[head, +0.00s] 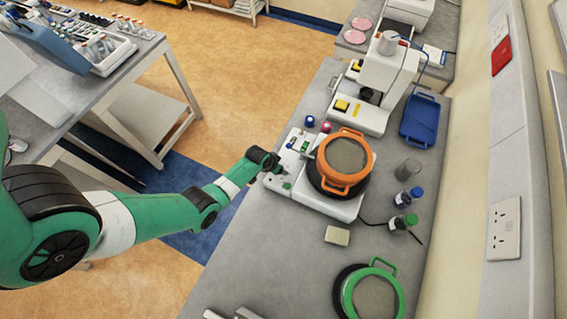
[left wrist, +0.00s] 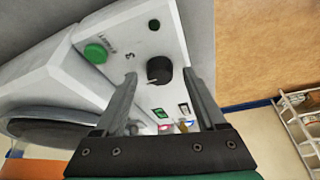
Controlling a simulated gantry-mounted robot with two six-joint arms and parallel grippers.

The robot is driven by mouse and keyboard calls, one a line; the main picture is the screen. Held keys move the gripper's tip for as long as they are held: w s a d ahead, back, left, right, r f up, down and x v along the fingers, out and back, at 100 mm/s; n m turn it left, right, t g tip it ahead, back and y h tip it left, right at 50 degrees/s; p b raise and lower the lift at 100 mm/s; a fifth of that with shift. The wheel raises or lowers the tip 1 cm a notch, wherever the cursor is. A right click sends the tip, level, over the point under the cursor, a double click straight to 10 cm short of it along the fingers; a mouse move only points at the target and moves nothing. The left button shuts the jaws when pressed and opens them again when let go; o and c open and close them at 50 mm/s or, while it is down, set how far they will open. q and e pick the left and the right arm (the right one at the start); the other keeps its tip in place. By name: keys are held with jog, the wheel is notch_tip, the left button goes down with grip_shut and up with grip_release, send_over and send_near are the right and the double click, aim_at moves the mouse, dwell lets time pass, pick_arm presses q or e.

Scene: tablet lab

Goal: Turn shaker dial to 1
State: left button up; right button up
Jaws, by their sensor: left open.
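The shaker (head: 335,205) is a white unit on the grey bench, with an orange-rimmed round pan (head: 346,160) on its black platform. Its black dial (left wrist: 158,70) shows in the left wrist view on the white front panel, with a printed "3" beside it. The dial's pointer setting is not clear. My left gripper (head: 276,166) is at the shaker's control end. In the left wrist view its open fingers (left wrist: 163,75) appear on either side of the dial; I cannot tell whether they touch it. The arm's tip hides the dial in the head view. My right gripper is out of view.
A green button (left wrist: 95,53) and small switches (left wrist: 183,109) share the panel. A green-rimmed pan (head: 384,262), a pale block (head: 337,236) and small bottles (head: 403,222) stand on the near and right bench. A white instrument (head: 360,110) and blue tray (head: 419,120) stand behind.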

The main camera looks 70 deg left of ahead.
pick_arm(q)
jog(key=shift+w+f, duration=0.1)
jog(key=shift+c, duration=0.3)
grip_shut()
jog(key=shift+n, duration=0.3)
jog(key=n+y, duration=0.1)
jog(key=n, duration=0.1)
jog(key=n+g, duration=0.1)
jog(key=n, duration=0.1)
jog(key=shift+w+d+y, duration=0.1)
jog(key=shift+y, duration=0.3)
jog(key=n+g, duration=0.1)
jog(key=n, duration=0.3)
jog(key=shift+w+y+p, duration=0.1)
jog(key=shift+y+p, duration=0.2)
jog(key=shift+p, duration=0.1)
jog(key=shift+f+n+g, duration=0.1)
jog(key=shift+n+g, duration=0.7)
jog(key=shift+n, duration=0.8)
